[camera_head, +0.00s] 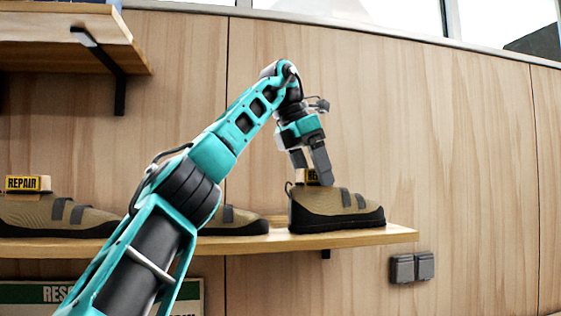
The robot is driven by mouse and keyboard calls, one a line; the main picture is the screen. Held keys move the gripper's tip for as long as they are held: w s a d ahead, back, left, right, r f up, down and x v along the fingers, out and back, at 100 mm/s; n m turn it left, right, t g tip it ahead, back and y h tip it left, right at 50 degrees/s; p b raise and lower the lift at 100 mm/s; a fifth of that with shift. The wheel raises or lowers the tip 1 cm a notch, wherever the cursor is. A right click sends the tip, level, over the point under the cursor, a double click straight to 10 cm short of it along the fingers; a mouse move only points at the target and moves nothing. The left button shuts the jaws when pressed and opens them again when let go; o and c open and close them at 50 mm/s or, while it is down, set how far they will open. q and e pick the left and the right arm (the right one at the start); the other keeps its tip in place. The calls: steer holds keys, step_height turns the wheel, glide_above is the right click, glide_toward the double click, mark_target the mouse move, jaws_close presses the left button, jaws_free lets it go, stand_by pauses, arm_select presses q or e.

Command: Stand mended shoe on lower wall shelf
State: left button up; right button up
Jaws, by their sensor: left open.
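A tan shoe (335,206) with a black sole and two grey straps stands upright on the lower wall shelf (389,235), near the shelf's right end. Its toe points right. My left gripper (317,177) is just above the heel end of this shoe, pointing down, with its fingers apart. A yellow tag with dark lettering (312,176) shows partly behind the fingers. I cannot tell whether the fingers touch the shoe or tag. My right gripper is not in view.
Two similar shoes stand farther left on the shelf: one (57,214) with a yellow REPAIR tag (28,183), the other (238,219) partly hidden by my left arm. An upper shelf (75,42) juts out at top left. A grey double socket (411,267) is below right.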

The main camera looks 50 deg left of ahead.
arm_select(q)
steer(key=v, duration=0.4)
steer(key=shift+r, duration=0.15)
steer(key=s+a, duration=0.3)
steer(key=s, duration=0.8)
steer(key=shift+s, duration=0.35)
